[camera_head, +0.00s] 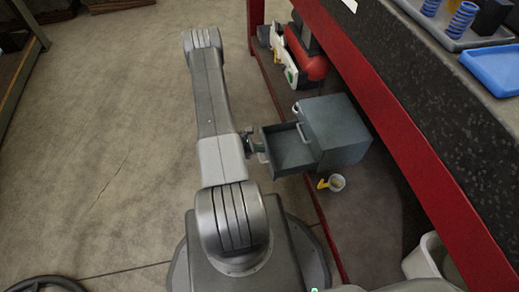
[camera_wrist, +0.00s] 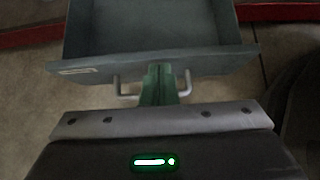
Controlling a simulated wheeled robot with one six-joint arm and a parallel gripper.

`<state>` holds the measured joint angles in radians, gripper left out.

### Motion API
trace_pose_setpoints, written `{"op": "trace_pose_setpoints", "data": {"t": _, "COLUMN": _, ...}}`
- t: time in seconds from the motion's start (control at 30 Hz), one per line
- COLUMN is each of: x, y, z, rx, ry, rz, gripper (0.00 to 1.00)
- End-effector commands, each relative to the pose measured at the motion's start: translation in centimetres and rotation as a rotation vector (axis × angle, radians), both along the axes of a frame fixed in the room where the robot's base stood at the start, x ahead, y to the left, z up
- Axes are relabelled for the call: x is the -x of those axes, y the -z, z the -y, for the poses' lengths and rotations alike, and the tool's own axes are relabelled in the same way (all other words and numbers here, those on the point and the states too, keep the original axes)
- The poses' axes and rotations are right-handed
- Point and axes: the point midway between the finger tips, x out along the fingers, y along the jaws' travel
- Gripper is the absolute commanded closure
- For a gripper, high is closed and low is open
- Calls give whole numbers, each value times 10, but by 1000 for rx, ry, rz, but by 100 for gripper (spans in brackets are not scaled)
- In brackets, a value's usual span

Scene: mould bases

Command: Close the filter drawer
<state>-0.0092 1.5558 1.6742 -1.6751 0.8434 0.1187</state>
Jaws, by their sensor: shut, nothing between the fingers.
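A small grey-green cabinet (camera_head: 338,128) stands on the low shelf under the red-framed bench. Its filter drawer (camera_head: 287,150) is pulled out to the left and looks empty. In the wrist view the drawer (camera_wrist: 160,30) fills the top, with its front panel (camera_wrist: 215,66) facing me and a pale label at its left. A grey bar handle (camera_wrist: 126,91) is on the front. My gripper (camera_wrist: 160,80) has its green fingers shut and empty, in front of the handle's middle, which they hide. I cannot tell whether they touch the panel. In the head view my gripper (camera_head: 257,147) is beside the drawer front.
A white cup (camera_head: 337,183) and a yellow item (camera_head: 322,184) lie below the cabinet. A red tank (camera_head: 310,62) is behind it. The red bench frame (camera_head: 400,130) runs along the right. A white bin (camera_head: 432,258) is at the lower right.

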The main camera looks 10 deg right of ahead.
Motion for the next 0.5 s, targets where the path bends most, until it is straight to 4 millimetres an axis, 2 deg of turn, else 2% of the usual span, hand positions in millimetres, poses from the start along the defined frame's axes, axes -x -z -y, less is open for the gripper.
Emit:
{"op": "trace_pose_setpoints", "data": {"t": 0.33, "x": 0, "y": 0, "z": 2, "rx": 0, "ry": 1, "rz": -1, "gripper": 100}}
{"op": "trace_pose_setpoints", "data": {"t": 0.5, "x": -1, "y": 2, "z": 21, "rx": 0, "ry": 6, "rz": 0, "gripper": 100}}
